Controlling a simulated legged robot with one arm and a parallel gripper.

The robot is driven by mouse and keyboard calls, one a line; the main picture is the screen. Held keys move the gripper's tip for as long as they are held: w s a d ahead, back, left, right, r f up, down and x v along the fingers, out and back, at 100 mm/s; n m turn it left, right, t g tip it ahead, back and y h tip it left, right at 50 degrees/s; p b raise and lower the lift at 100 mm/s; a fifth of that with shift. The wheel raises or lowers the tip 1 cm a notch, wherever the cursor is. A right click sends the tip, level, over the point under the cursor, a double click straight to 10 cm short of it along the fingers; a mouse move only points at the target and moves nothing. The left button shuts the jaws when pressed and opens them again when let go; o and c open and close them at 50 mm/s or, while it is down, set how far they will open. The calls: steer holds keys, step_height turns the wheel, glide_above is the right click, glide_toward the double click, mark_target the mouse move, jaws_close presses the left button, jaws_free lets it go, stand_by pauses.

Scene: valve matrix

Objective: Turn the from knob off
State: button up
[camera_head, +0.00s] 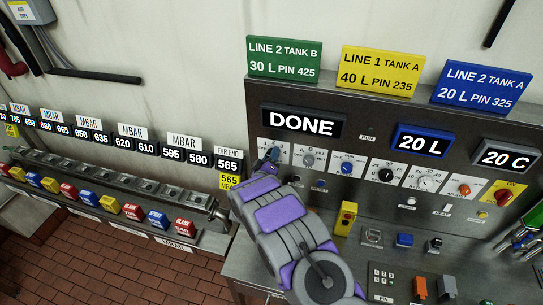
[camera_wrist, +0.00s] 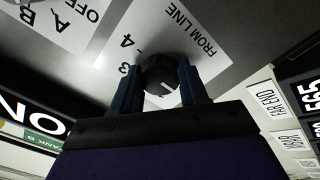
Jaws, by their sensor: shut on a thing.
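The from knob (camera_wrist: 160,68) is a dark round knob on a white plate marked FROM LINE (camera_wrist: 165,40), with several printed numbers beside it. My gripper (camera_wrist: 160,90) has one finger on each side of the knob and is shut on it. In the head view my gripper (camera_head: 269,158) reaches the leftmost dial plate of the panel, and the knob there is mostly hidden behind it. A small pale mark shows on the knob face in the wrist view, but its exact setting is hard to read.
The display (camera_head: 301,122) reads DONE. A neighbouring A/B/OFF dial (camera_head: 307,158) sits just right of my gripper, then a blue knob (camera_head: 347,168) and several more dials. A pipe rail with coloured blocks (camera_head: 111,203) runs along the left wall.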

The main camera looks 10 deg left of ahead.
steer(key=shift+a+r, duration=0.2)
steer(key=o, duration=0.7)
steer(key=shift+c, duration=0.2)
steer(key=o, duration=0.4)
steer(key=shift+a+f, duration=0.2)
steer(key=shift+a, duration=0.05)
steer(key=shift+d, duration=0.1)
steer(key=shift+d, duration=0.1)
steer(key=s+a+b, duration=0.1)
steer(key=s+b, duration=0.1)
steer(key=s, duration=1.5)
steer(key=shift+s+a, duration=0.15)
steer(key=shift+a, duration=0.2)
steer(key=shift+f, duration=0.1)
